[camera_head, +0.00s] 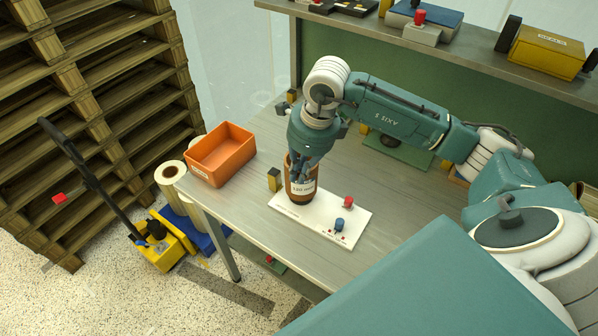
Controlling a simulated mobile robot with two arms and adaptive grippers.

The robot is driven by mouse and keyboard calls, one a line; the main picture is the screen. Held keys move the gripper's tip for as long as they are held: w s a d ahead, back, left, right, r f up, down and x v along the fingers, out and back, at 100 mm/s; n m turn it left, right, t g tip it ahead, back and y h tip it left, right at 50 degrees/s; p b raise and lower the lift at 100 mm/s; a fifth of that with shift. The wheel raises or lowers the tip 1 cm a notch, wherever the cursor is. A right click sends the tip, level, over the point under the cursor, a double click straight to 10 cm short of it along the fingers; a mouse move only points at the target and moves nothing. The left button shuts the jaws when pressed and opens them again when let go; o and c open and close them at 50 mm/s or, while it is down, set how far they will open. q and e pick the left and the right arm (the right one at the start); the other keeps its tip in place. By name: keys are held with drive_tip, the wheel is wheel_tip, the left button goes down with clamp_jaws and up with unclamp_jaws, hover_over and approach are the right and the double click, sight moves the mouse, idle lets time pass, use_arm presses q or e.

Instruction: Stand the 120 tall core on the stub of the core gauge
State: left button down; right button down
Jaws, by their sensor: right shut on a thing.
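The 120 tall core (299,195) is a brown upright cylinder with a white label. It is at the left end of the core gauge (312,221), a white plate on the workbench. My right gripper (304,172) points down from above and is shut on the core's upper part. The stub is not visible, and I cannot tell whether the core is around it or touches the plate. A red knob (348,202) and a blue knob (340,225) stand on the right part of the gauge. My left gripper is not in view.
An orange bin (221,154) sits at the bench's left edge. A small yellow and black block (274,179) stands close left of the gauge. A shelf (470,58) with boxes runs along the back. Wooden pallets (85,110) and a yellow pallet truck (165,245) are at left.

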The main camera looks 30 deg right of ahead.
idle(0.4)
drive_tip(key=shift+f+b, duration=1.3)
drive_tip(key=shift+f, duration=0.1)
drive_tip(key=shift+f+b, duration=0.1)
drive_tip(key=shift+b, duration=0.25)
drive_tip(key=shift+f+b, duration=0.2)
drive_tip(key=shift+b, duration=0.1)
drive_tip(key=c, duration=1.8)
unclamp_jaws()
drive_tip(key=shift+r, duration=0.1)
